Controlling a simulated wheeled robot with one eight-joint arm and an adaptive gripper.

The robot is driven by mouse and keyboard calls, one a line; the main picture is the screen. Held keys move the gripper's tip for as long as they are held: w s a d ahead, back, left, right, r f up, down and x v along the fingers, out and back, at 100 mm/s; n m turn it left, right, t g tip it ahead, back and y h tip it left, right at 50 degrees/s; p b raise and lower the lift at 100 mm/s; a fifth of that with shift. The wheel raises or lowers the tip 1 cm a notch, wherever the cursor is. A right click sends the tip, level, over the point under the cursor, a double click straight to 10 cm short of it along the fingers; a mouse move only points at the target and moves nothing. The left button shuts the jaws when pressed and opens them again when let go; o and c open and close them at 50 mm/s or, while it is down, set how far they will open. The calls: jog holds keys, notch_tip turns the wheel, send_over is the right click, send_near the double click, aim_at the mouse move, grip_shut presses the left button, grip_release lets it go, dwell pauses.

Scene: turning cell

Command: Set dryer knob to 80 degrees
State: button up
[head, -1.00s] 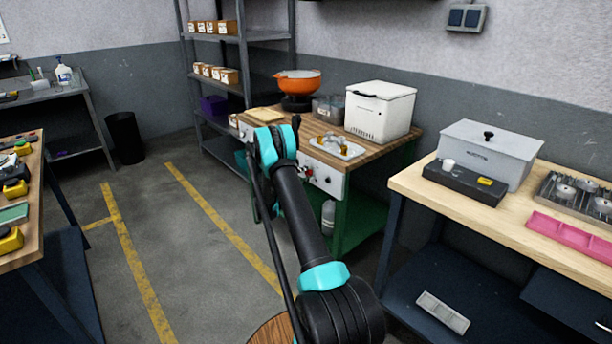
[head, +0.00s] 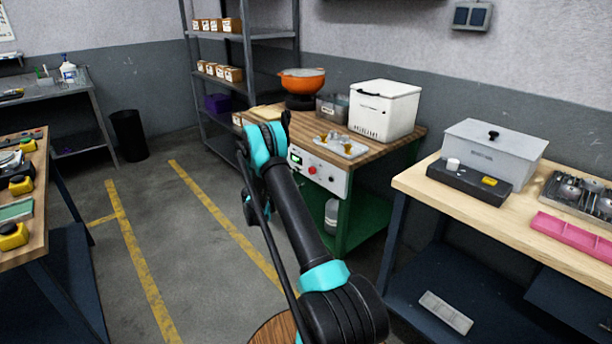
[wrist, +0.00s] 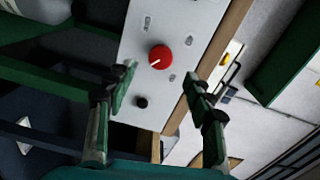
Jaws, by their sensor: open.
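A round red knob (wrist: 160,57) with a white pointer line sits on a pale control panel (wrist: 190,22) in the wrist view. The pointer slants toward the lower left of that picture; no scale figures are readable. In the head view the red knob (head: 312,170) shows small on the panel (head: 335,181) at the front of a green-framed bench. My gripper (wrist: 158,90) is open and empty. Its two fingers stand apart in front of the panel, with the red knob beyond the gap between their tips. In the head view my arm hides most of the gripper.
A small black knob or button (wrist: 142,102) is near the red one. A green-lit display (head: 296,158) is on the panel's left. The bench top holds a white box (head: 384,110) and an orange pot (head: 302,82). Floor is clear to the left.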

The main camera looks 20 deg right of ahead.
jog(key=shift+v, duration=2.65)
jog(key=n+g, duration=0.1)
jog(key=n, duration=1.6)
send_near(310, 171)
jog(key=x, duration=0.8)
jog(key=shift+w+d, duration=0.1)
jog(key=shift+d, duration=0.2)
jog(key=c, duration=1.2)
jog(key=shift+o, duration=0.2)
jog(key=shift+m, duration=0.7)
